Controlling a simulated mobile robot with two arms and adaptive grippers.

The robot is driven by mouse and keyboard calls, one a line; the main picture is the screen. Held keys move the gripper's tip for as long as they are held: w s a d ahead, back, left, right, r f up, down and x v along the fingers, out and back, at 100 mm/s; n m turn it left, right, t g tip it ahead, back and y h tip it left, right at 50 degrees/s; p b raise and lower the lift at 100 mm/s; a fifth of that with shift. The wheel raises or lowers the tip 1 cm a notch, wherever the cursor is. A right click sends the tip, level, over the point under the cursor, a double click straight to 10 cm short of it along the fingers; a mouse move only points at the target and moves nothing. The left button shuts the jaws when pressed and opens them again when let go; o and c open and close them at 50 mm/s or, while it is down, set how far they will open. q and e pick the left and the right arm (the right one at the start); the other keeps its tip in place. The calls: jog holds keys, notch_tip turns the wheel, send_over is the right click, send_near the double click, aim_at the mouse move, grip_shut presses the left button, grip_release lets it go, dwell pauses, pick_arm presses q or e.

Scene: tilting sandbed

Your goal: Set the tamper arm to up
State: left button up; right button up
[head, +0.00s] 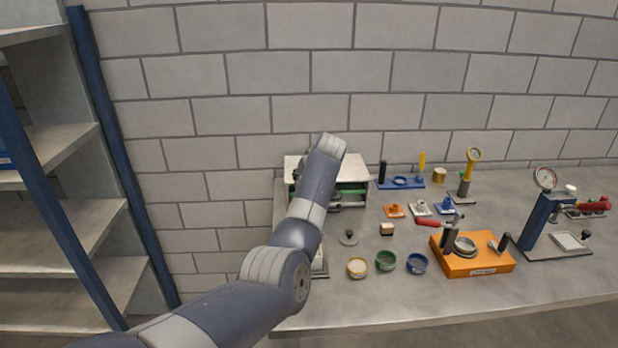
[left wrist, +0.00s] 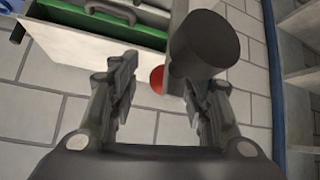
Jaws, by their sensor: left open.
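My left arm (head: 298,240) reaches over the left end of the bench to a pale-topped unit (head: 354,169) with green parts, and hides much of it. In the left wrist view my left gripper (left wrist: 172,74) is open. A dark grey cylinder (left wrist: 205,45) on a grey bar stands in front of the right finger. A red ball (left wrist: 157,79) shows between the fingers, partly hidden by the cylinder. These may belong to the tamper arm, but I cannot tell which way it is set. The unit's green part (left wrist: 85,20) shows at upper left. My right gripper is out of view.
An orange fixture (head: 470,262) stands at mid bench. Yellow, green and blue cups (head: 386,261) sit along the front. A gauge press (head: 546,215) stands at right. A brick wall is behind, and shelving (head: 60,200) stands at left.

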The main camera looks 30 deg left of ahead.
pick_arm(q)
jog(key=shift+s, duration=0.1)
jog(key=shift+s+d+r, duration=0.1)
jog(key=shift+s+r, duration=0.1)
jog(key=shift+r, duration=0.05)
jog(key=v, duration=1.1)
jog(key=shift+d, duration=0.2)
